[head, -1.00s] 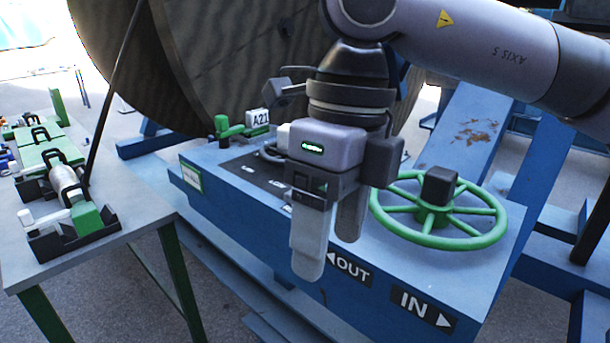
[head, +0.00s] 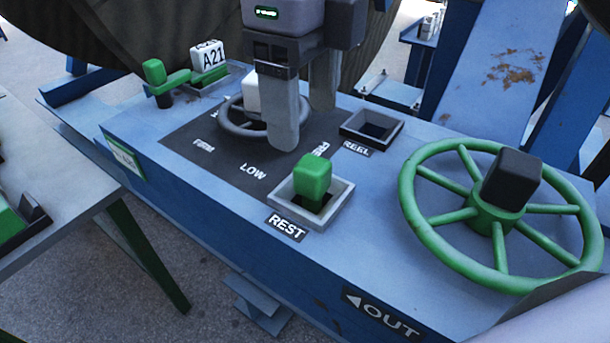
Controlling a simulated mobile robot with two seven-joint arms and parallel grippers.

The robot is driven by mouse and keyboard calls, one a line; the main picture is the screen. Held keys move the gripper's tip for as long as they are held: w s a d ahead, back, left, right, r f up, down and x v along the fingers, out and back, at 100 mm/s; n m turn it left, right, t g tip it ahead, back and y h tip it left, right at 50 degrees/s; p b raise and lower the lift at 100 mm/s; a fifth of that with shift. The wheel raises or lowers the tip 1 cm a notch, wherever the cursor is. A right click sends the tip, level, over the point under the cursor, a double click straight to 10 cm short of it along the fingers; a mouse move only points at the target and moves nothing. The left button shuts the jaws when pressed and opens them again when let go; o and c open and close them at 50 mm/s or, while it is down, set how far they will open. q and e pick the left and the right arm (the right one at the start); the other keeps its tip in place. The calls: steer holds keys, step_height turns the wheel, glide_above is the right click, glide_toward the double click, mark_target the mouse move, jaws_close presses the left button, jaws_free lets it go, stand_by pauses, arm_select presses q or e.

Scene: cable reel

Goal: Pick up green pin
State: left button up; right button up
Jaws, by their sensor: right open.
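The green pin (head: 313,178) stands upright in a square grey holder marked REST (head: 338,203) on the blue console. Its green head shows; its lower part is hidden inside the holder. My right gripper (head: 303,125) hangs over the console with its two grey fingers pointing down and apart. It is open and empty, behind and slightly left of the pin, not around it. My left gripper is not in view.
A green handwheel (head: 500,215) with a black knob is at right. A dark dial (head: 240,128) sits behind my fingers. An empty REEL holder (head: 371,127), a green lever (head: 155,72) and an A21 tag (head: 209,58) are nearby.

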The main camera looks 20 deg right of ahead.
mark_target(313, 163)
steer(key=f, duration=0.3)
steer(key=d+f+p, duration=0.1)
steer(key=f, duration=0.1)
steer(key=shift+s+f, duration=0.25)
steer(key=shift+s, duration=0.1)
steer(key=shift+a+f, duration=0.1)
steer(key=shift+f, duration=0.3)
steer(key=shift+c, duration=0.3)
jaws_close()
